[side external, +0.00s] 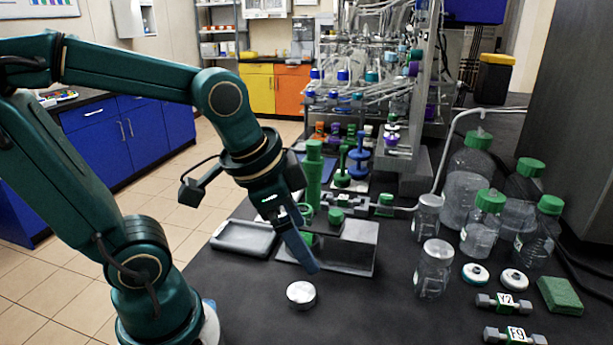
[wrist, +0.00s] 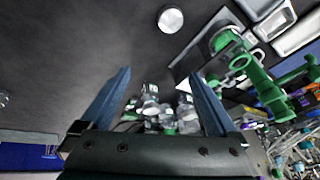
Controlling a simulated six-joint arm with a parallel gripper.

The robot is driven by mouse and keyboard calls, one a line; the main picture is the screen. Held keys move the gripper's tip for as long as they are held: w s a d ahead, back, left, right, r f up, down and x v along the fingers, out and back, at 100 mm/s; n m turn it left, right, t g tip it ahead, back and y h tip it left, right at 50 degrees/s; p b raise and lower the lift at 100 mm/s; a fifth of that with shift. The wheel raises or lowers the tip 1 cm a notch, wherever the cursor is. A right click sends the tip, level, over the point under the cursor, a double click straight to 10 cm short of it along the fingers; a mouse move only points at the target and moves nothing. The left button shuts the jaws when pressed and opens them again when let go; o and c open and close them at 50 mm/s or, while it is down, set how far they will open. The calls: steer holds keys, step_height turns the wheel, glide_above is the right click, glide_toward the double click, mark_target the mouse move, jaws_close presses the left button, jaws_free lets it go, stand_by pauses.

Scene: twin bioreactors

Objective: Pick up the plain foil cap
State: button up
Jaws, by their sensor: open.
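The plain foil cap, a silver disc (side external: 301,294), lies flat on the dark bench near its front edge. It also shows in the wrist view (wrist: 171,19) at the top middle, beyond the fingertips. My gripper (side external: 310,262) is open above the bench, behind and above the cap, and not touching it. In the wrist view both blue fingers of my gripper (wrist: 159,73) are spread with nothing held between them. In the side external view one finger shows clearly; the other is mostly hidden.
A grey tray (side external: 243,238) and a grey block (side external: 362,251) with green parts stand behind the cap. Silver-lidded jars (side external: 434,275), two white ringed caps (side external: 514,280) and a green sponge (side external: 560,295) are to the right. The bench around the cap is clear.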

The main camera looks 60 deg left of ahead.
mark_target(302, 291)
steer(key=w+a+f+g, duration=0.1)
steer(key=f, duration=0.2)
steer(key=a+f+g, duration=0.1)
steer(key=f+g, duration=0.1)
steer(key=f, duration=0.1)
steer(key=w+a+f+m+g, duration=0.1)
steer(key=f, duration=0.2)
steer(key=shift+w+a, duration=0.25)
steer(key=shift+w, duration=0.05)
steer(key=shift+s+a+f+g, duration=0.1)
steer(key=shift+s+f+g, duration=0.15)
steer(key=shift+f+g, duration=0.2)
steer(key=shift+f, duration=2.45)
steer(key=c, duration=1.4)
steer(key=shift+r, duration=0.1)
